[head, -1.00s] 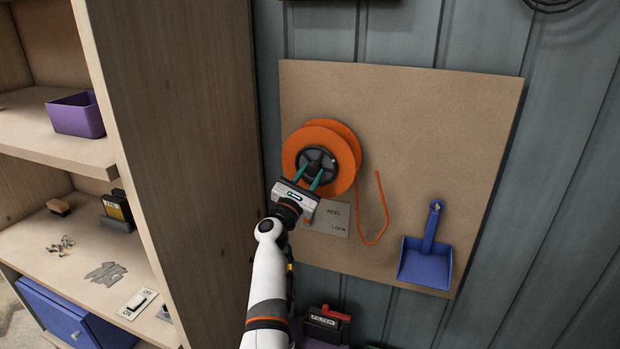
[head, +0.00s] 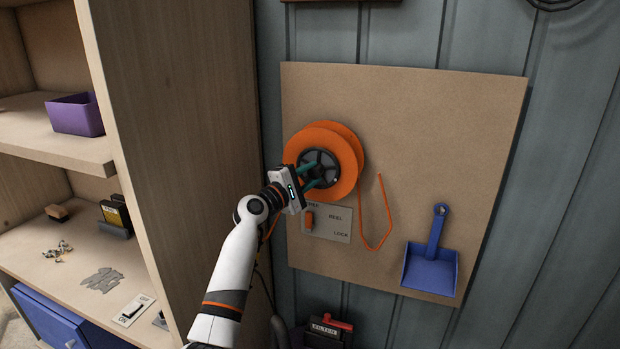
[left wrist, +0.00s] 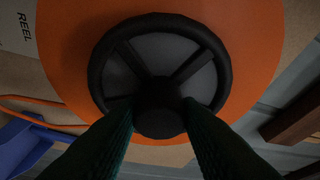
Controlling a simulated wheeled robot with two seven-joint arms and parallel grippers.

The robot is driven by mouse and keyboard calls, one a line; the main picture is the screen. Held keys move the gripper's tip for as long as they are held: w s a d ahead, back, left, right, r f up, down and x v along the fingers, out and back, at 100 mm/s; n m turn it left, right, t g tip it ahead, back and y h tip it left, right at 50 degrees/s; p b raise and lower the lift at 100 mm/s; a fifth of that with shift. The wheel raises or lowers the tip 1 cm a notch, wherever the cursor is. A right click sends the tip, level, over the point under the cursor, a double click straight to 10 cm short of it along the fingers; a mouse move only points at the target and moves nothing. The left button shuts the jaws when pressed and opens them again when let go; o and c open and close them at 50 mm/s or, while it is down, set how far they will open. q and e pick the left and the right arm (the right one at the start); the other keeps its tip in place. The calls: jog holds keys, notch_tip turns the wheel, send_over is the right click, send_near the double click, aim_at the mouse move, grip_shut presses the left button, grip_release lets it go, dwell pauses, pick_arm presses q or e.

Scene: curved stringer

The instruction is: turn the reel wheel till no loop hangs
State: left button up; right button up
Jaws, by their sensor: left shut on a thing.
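An orange reel (head: 336,145) is mounted on the brown board, with a black spoked wheel (head: 318,163) at its centre. My left gripper (head: 306,178) comes from the lower left and is shut on the wheel's central knob. In the left wrist view the green fingers reach either side of the black knob (left wrist: 160,108), with the wheel's rim (left wrist: 160,20) around it. An orange cord (head: 386,215) hangs in a loop on the board to the right of the reel. My right gripper is not in view.
A label plate (head: 330,221) with an orange lever (head: 309,220) sits below the reel. A blue dustpan (head: 430,265) hangs at the board's lower right. A wooden shelf unit (head: 190,150) stands close on the left. A filter box (head: 326,330) is below.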

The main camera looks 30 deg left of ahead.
pick_arm(q)
jog(key=m+g, duration=0.1)
jog(key=m, duration=0.2)
jog(key=shift+r+p, duration=0.1)
jog(key=shift+p, duration=0.25)
jog(key=shift+m+g+p, duration=0.4)
jog(key=shift+m+g, duration=0.3)
jog(key=shift+m, duration=0.6)
jog(key=o, duration=1)
jog(key=shift+s, duration=0.1)
jog(key=shift+s, duration=0.3)
jog(key=s+b, duration=0.1)
jog(key=s, duration=0.2)
jog(key=s+a+b, duration=0.1)
jog(key=s, duration=0.3)
jog(key=s+r+b, duration=0.1)
jog(key=s, duration=0.3)
jog(key=shift+a+r+b, duration=0.1)
jog(key=shift+a+b, duration=0.2)
jog(key=shift+b, duration=0.1)
